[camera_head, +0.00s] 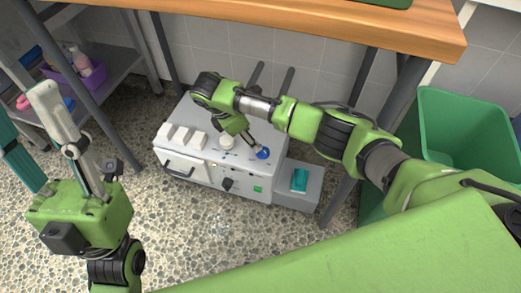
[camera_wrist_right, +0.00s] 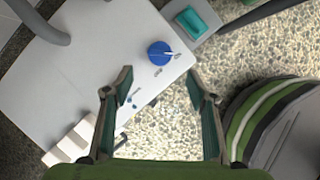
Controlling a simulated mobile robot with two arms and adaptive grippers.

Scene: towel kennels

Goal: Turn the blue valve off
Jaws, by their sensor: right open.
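The blue valve (camera_head: 263,153) is a round knob on the top of a white machine (camera_head: 180,150) under the bench. In the right wrist view the blue valve (camera_wrist_right: 158,53) has a white pointer toward the right, with small marks beside it. My right gripper (camera_head: 248,138) reaches down over the machine, near the valve. In its wrist view my right gripper (camera_wrist_right: 160,82) is open and empty, and the valve shows beyond the gap between its fingertips, apart from them. My left gripper (camera_head: 28,115) is raised at the left, fingers spread, empty.
A wooden bench top (camera_head: 300,30) overhangs the machine. A grey box with a teal part (camera_head: 300,180) adjoins its right side. A green bin (camera_head: 460,120) stands at the right. A shelf with a purple basket (camera_head: 82,72) is at the left. The speckled floor in front is clear.

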